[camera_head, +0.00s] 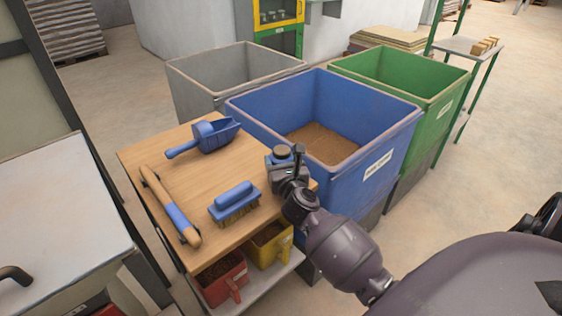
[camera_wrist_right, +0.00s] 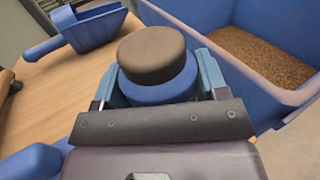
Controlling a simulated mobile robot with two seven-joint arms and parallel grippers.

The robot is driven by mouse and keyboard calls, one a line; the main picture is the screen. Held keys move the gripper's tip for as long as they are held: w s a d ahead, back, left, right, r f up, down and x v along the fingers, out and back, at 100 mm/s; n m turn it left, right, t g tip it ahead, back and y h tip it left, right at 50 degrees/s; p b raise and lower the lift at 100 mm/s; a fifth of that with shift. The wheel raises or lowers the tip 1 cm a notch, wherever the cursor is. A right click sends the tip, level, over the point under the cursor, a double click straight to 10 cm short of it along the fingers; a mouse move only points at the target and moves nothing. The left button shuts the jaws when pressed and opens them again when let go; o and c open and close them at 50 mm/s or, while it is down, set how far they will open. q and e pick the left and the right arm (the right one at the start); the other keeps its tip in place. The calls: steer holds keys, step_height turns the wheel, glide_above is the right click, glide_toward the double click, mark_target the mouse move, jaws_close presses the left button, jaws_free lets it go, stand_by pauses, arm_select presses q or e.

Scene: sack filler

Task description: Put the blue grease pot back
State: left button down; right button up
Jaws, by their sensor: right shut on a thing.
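The blue grease pot (camera_head: 281,155) has a dark brown round lid. It is upright at the right edge of the wooden tabletop (camera_head: 185,145), beside the blue bin. My right gripper (camera_head: 287,168) is shut on it. In the right wrist view the pot's blue body (camera_wrist_right: 158,90) sits between the two fingers of my right gripper (camera_wrist_right: 157,80), with the lid above them. I cannot tell whether the pot's base touches the tabletop; the gripper hides it. My left gripper is not in view.
A blue scoop (camera_head: 205,136), a blue-backed brush (camera_head: 235,203) and a wooden-handled tool (camera_head: 170,205) lie on the tabletop. The blue bin (camera_head: 375,115) holds brown grain. Grey (camera_head: 190,85) and green (camera_head: 440,95) bins flank it.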

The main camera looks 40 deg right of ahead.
steer(key=shift+f, duration=0.1)
steer(key=o, duration=1.1)
steer(key=shift+f, duration=0.1)
